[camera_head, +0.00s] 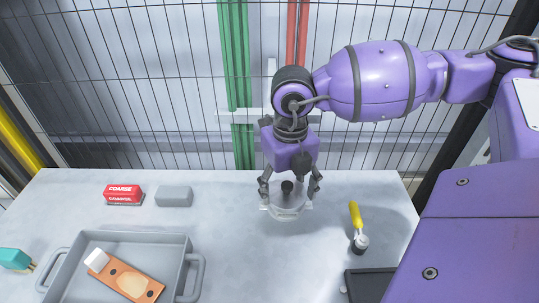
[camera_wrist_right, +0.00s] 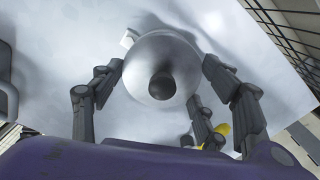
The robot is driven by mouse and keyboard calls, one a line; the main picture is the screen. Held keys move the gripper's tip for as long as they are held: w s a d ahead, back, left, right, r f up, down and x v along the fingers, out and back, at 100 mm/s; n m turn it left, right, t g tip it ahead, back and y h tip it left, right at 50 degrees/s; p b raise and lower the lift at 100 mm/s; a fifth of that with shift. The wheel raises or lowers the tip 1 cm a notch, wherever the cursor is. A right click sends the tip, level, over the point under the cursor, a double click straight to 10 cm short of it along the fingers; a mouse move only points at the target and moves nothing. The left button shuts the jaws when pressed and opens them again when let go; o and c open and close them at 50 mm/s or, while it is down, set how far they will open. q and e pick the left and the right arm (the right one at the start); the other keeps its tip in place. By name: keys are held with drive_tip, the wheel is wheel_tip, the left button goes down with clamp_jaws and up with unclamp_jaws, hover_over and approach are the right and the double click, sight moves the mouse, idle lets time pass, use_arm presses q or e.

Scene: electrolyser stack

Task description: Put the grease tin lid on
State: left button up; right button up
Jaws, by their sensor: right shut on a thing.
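The grease tin lid (camera_wrist_right: 160,66) is a round, shiny silver disc with a dark round knob in its middle in the right wrist view. My right gripper (camera_head: 290,191) points down over the table, with its fingers around the lid's edge and shut on it. In the head view the dark knob shows between the fingers, above a pale, round, glassy-looking shape (camera_head: 287,212). I cannot tell how much of that shape is lid and how much is tin, or whether they touch. My left gripper is not in view.
A grey tray (camera_head: 189,241) holding an orange-brown board stands front left. A red "COARSE" block (camera_head: 123,194) and a grey block (camera_head: 174,196) lie behind it. A yellow-handled tool (camera_head: 355,217) and a dark tray (camera_head: 368,286) are at right. A mesh fence (camera_head: 140,80) stands behind.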

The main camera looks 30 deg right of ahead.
drive_tip(key=shift+f, duration=0.2)
drive_tip(key=o, duration=1.2)
wheel_tip(320, 180, up, 12)
drive_tip(key=shift+r, duration=0.1)
